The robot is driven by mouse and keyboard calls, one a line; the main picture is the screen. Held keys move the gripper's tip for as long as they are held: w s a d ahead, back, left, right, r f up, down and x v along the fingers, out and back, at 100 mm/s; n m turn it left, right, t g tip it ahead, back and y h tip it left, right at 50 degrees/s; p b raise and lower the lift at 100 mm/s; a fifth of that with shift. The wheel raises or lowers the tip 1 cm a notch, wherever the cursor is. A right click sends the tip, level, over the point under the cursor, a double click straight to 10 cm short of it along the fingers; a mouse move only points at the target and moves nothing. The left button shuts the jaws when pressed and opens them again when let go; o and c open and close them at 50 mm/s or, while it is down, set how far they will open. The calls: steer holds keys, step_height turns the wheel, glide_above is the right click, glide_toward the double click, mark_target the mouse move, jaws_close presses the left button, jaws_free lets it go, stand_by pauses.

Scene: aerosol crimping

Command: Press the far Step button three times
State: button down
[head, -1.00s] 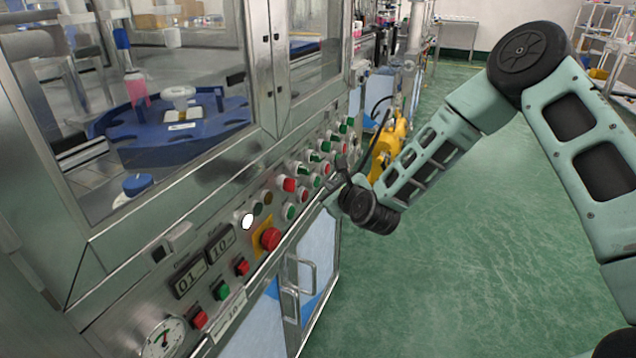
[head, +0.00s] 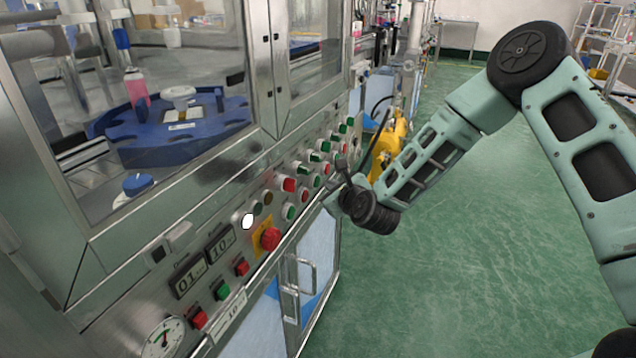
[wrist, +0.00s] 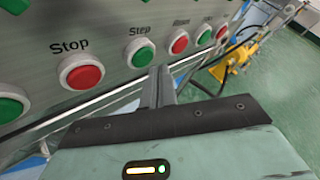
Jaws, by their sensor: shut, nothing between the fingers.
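A green button labelled "Step" (wrist: 139,53) sits on the steel control panel in the wrist view, between a red "Stop" button (wrist: 82,73) and a red "Reset" button (wrist: 179,43). In the head view it appears to be the green button (head: 316,181) in the lower row. My gripper (wrist: 161,72) is shut and empty. Its fingertips are close to the Step button, slightly right of and below it in the wrist view. I cannot tell whether they touch it. My gripper also shows in the head view (head: 341,163) beside the panel's far end.
Several other red and green buttons line the panel. A red emergency stop (head: 270,238) on a yellow plate and two displays (head: 203,262) sit nearer. Cabinet door handles (head: 300,280) stick out below. A yellow machine (head: 388,145) stands beyond. The green floor (head: 450,260) is clear on the right.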

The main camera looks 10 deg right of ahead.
steer(key=shift+w+a, duration=0.1)
steer(key=shift+a, duration=0.05)
steer(key=shift+w+a, duration=0.15)
steer(key=shift+a, duration=0.05)
steer(key=shift+w+a, duration=0.25)
steer(key=shift+a, duration=0.1)
stand_by(0.7)
steer(key=shift+s+d, duration=0.1)
steer(key=shift+d, duration=0.05)
steer(key=shift+s+d, duration=0.4)
steer(key=shift+d, duration=0.1)
stand_by(0.4)
steer(key=shift+s+d, duration=0.75)
steer(key=shift+d, duration=0.3)
steer(key=shift+s+d, duration=0.7)
steer(key=shift+d, duration=0.3)
